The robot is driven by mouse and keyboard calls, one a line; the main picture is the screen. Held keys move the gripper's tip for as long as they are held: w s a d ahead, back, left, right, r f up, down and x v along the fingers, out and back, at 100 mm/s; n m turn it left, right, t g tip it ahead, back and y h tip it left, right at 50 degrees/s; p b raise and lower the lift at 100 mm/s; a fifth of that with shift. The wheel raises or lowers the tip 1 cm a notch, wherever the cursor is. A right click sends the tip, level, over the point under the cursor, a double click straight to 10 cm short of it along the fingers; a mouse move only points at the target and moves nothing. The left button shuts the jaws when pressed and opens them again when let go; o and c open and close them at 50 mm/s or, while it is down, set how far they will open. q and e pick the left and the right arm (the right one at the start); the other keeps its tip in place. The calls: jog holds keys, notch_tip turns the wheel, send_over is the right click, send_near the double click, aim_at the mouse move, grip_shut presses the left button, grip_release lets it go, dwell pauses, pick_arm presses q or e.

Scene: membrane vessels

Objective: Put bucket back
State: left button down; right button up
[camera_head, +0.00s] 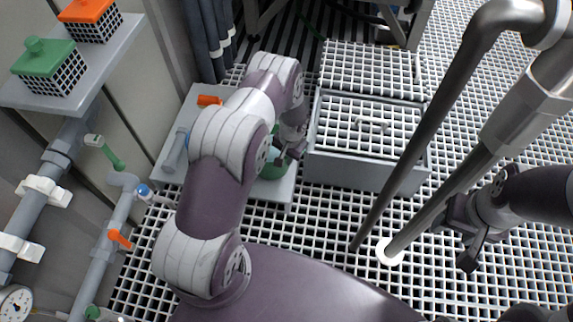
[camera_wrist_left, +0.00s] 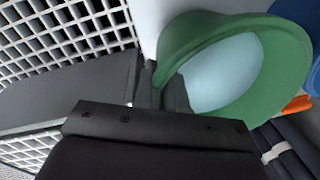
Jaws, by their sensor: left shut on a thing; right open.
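A green bucket (camera_head: 272,170) is at the right edge of a light grey platform (camera_head: 285,190), partly hidden by my left arm. In the left wrist view the bucket (camera_wrist_left: 178,38) shows its wide rim and pale inside. My left gripper (camera_head: 287,151) is at the bucket's upper right side. In the wrist view its fingers (camera_wrist_left: 160,88) are shut on the bucket's rim. Whether the bucket rests on the platform or hangs just above it, I cannot tell. My right gripper (camera_head: 468,238) is open and empty above the grating at the right.
A grey box with a grating lid (camera_head: 368,172) stands right beside the bucket. An orange-handled tool (camera_head: 210,100) and a grey-blue cylinder (camera_head: 175,150) lie on the platform. Thick pipes (camera_head: 425,130) rise between my arms. Wall piping (camera_head: 95,250) runs at the left.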

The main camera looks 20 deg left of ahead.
pick_arm(q)
jog(key=shift+f+b, duration=0.55)
jog(key=shift+f, duration=0.85)
jog(key=c, duration=1.2)
grip_release()
notch_tip(320, 180, up, 23)
jog(key=s+d+p, duration=0.2)
jog(key=d+p, duration=0.1)
jog(key=p, duration=0.4)
jog(key=s+d+r+n+t+h, duration=0.1)
jog(key=s+d+r+n, duration=0.15)
jog(key=s+r, duration=1.3)
notch_tip(320, 180, up, 40)
jog(key=s+p, duration=0.1)
jog(key=p, duration=4)
jog(key=shift+s+m, duration=0.25)
jog(key=shift+m, duration=0.2)
